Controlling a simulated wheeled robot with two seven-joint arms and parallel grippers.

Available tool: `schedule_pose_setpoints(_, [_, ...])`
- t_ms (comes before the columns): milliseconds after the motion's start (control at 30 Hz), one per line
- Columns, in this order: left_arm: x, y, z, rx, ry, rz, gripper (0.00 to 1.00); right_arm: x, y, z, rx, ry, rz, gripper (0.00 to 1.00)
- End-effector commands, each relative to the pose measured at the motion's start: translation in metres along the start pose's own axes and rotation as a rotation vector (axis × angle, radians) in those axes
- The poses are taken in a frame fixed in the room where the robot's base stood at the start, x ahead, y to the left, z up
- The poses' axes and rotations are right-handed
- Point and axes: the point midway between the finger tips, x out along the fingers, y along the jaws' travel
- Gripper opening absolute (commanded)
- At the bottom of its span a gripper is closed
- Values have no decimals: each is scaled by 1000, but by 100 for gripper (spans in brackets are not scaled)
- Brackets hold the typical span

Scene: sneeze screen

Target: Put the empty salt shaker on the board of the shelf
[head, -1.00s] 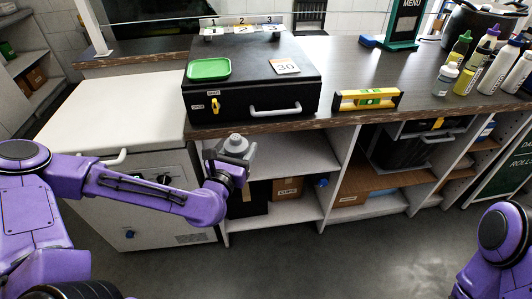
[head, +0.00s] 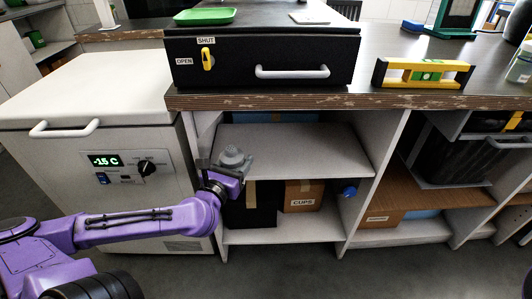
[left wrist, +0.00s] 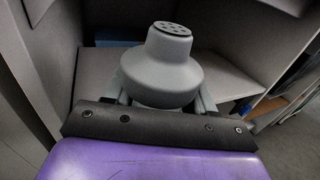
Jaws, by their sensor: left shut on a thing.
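A grey salt shaker (head: 232,157) with a dark, holed top is held upright in my left gripper (head: 228,165). In the left wrist view the shaker (left wrist: 165,65) stands between the fingers, which are shut on its lower part. Whether it is empty cannot be seen. Behind it is the shelf under the counter, with its upper grey board (head: 300,150); the board also shows in the left wrist view (left wrist: 225,80). The gripper is at the left front of the shelf opening, close to the board's front edge. My right gripper is not in view.
A box marked CUPS (head: 303,196) and a black box (head: 252,205) stand on the lower board (head: 290,230). A white freezer (head: 90,85) is at the left. Above are a black case (head: 262,60) and a yellow level (head: 422,73) on the counter (head: 400,100). The board's right part looks clear.

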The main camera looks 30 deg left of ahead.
Motion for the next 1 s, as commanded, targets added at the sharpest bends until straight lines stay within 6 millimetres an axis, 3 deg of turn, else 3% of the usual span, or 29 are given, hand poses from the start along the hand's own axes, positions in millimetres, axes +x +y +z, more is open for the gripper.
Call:
schedule_pose_setpoints(67, [21,1,-1,12,-9,0,0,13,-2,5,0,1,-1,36])
schedule_pose_setpoints(500, [117,1,1,9,0,3,0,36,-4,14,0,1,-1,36])
schedule_pose_setpoints(800, [142,1,3,5,-1,3,0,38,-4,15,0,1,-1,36])
schedule_pose_setpoints(1000, [141,1,-25,5,3,3,0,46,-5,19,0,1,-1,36])
